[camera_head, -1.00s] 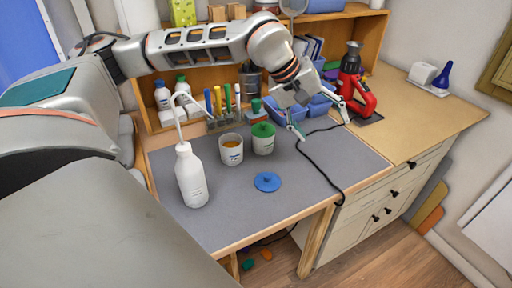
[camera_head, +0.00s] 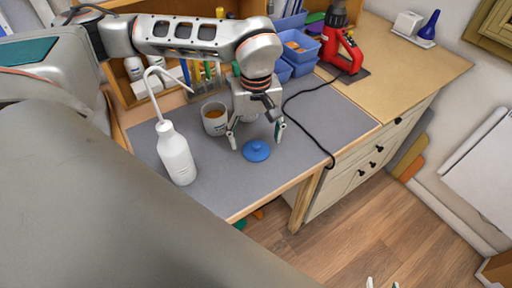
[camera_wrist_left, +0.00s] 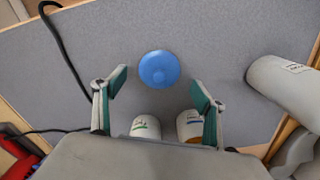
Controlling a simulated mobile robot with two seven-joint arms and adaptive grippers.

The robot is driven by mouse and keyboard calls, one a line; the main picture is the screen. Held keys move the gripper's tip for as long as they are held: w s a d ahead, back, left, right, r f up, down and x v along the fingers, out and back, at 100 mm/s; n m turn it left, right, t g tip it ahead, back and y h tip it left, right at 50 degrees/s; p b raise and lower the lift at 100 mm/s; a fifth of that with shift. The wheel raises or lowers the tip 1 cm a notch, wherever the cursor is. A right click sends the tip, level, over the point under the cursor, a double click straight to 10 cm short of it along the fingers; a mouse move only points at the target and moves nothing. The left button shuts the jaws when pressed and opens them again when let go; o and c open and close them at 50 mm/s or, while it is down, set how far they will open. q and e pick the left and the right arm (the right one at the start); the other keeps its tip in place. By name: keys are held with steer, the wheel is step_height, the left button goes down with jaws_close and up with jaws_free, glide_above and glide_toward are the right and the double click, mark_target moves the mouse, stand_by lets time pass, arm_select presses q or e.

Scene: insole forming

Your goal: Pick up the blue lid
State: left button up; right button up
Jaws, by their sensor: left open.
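The blue lid (camera_head: 256,151), a flat disc with a small knob, lies on the grey mat near its front edge. My left gripper (camera_head: 256,140) is open and empty above the mat, its fingers on either side of the lid in the head view. In the left wrist view the lid (camera_wrist_left: 159,69) lies ahead of and between the spread fingertips of my left gripper (camera_wrist_left: 160,88), apart from both. Two small white tips of my right gripper (camera_head: 382,284) show at the bottom edge of the head view; the rest is cut off.
A white wash bottle (camera_head: 176,155) stands left of the lid. A white cup (camera_head: 214,118) stands behind it; a second cup (camera_wrist_left: 146,127) shows in the wrist view. A black cable (camera_head: 316,142) crosses the mat at right, near a red tool (camera_head: 343,50).

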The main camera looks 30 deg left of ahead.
mark_target(256, 148)
arm_select(q)
steer(key=shift+f, duration=1.35)
steer(key=c, duration=1.4)
steer(key=shift+c, duration=0.2)
